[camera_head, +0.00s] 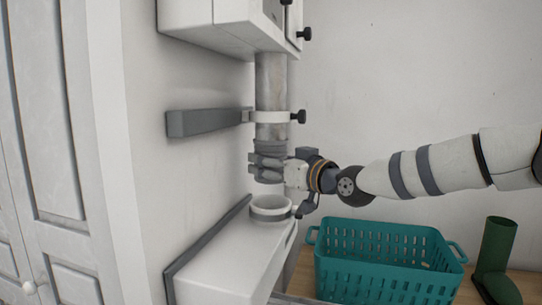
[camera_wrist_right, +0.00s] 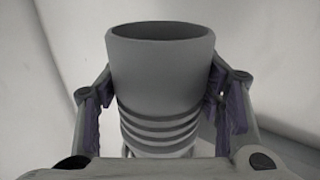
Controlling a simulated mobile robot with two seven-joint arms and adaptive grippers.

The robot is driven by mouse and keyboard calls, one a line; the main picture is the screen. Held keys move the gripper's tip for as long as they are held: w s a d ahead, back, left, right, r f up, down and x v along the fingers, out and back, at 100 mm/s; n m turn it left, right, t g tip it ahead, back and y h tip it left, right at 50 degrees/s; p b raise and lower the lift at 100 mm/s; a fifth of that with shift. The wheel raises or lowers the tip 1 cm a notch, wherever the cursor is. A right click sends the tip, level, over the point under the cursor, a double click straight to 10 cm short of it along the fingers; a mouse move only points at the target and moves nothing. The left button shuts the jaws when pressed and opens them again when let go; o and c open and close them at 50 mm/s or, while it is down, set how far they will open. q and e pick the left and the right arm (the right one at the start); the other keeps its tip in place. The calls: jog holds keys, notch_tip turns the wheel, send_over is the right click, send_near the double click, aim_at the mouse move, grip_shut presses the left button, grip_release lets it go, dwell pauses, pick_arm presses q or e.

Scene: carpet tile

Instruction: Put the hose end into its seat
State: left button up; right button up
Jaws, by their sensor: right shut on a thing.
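The grey hose (camera_head: 271,90) hangs upright from a white cabinet, through a white band on a wall bracket. Its darker grey end (camera_head: 270,147) is held by my right gripper (camera_head: 266,168), which is shut around it. In the right wrist view, the hose end (camera_wrist_right: 160,75) stands between the two fingers of my right gripper (camera_wrist_right: 162,100), with an open round rim and several dark ribs. The seat looks to be the round white collar (camera_head: 270,208) on a white box. The hose end is above the collar, with a gap between them. My left gripper is not in view.
The white box (camera_head: 232,255) stands against the wall below the hose. A grey wall bracket (camera_head: 205,122) juts out at the left. A teal basket (camera_head: 385,265) and a green boot (camera_head: 497,255) stand at the lower right. A white panelled door (camera_head: 65,150) is at the left.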

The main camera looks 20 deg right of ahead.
aim_at(271, 196)
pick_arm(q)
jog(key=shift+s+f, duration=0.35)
pick_arm(e)
jog(key=shift+f, duration=2)
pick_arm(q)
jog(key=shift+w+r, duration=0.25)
pick_arm(e)
jog(key=shift+r, duration=0.1)
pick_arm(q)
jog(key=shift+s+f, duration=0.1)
pick_arm(e)
jog(key=shift+f, duration=0.5)
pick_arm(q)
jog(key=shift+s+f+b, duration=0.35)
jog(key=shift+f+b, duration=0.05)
pick_arm(e)
jog(key=shift+f, duration=1.6)
jog(key=o, duration=1.3)
jog(key=shift+f, duration=0.15)
